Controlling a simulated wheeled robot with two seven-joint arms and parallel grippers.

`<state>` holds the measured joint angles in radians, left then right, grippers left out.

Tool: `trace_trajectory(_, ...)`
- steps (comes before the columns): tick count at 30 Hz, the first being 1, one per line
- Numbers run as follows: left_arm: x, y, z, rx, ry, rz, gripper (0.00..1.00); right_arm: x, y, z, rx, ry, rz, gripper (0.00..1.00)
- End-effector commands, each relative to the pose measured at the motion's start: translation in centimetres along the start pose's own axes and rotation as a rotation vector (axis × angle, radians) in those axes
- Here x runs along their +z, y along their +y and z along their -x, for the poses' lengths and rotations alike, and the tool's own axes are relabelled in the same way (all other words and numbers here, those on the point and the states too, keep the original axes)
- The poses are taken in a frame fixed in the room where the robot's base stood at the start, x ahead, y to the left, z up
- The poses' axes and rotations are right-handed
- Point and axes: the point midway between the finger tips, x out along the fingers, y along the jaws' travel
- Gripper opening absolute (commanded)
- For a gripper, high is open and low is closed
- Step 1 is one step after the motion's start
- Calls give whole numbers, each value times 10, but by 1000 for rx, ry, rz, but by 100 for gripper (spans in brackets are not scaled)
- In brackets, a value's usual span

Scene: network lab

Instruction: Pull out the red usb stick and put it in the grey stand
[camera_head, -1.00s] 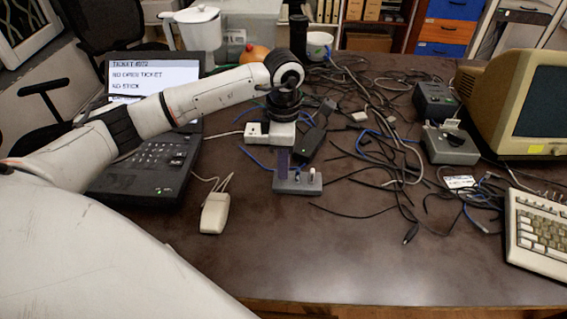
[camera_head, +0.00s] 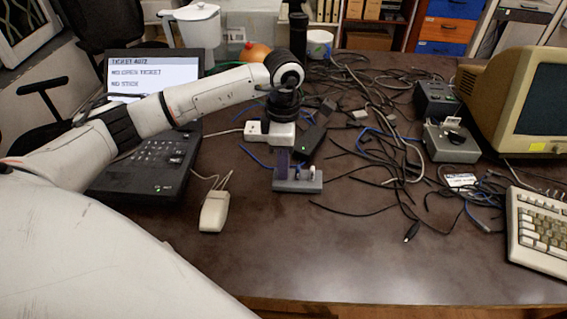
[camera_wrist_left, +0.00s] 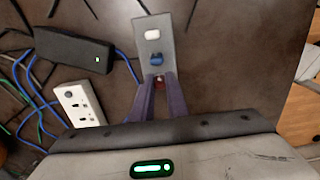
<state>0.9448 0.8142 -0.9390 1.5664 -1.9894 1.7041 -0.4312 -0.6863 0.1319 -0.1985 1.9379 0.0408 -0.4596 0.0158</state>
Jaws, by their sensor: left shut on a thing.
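The grey stand (camera_head: 312,186) is a small bar lying on the table in front of my left arm. In the left wrist view the stand (camera_wrist_left: 153,30) carries a white stick (camera_wrist_left: 152,35) and a blue stick (camera_wrist_left: 155,59) in a row. My left gripper (camera_head: 283,160) points down at the stand's left end in the head view. In the wrist view its purple fingers (camera_wrist_left: 158,84) are shut on the red usb stick (camera_wrist_left: 158,80), at the stand's near end. Only a little red shows; the fingers hide the rest, so I cannot tell how deep it sits. My right gripper is out of view.
A white socket block (camera_head: 257,131) and a black adapter (camera_head: 311,142) lie close behind the stand. Loose cables (camera_head: 390,150) cover the table to the right. A beige mouse (camera_head: 214,211) and a black laptop-like terminal (camera_head: 150,165) are at left. The front middle is clear.

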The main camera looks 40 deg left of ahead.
Motion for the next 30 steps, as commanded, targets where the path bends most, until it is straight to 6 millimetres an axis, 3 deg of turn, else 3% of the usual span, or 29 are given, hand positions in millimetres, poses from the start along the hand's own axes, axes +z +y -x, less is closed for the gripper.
trace_trajectory(19, 0, 0, -6, 0, 0, 0, 0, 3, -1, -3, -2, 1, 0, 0)
trace_trajectory(20, 0, 0, -6, 0, 0, 0, 15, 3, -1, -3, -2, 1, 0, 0)
trace_trajectory(24, 0, 0, -5, 0, 0, 0, 35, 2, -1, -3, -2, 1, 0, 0)
trace_trajectory(30, 0, 0, -5, 0, 0, 0, 35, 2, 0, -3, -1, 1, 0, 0)
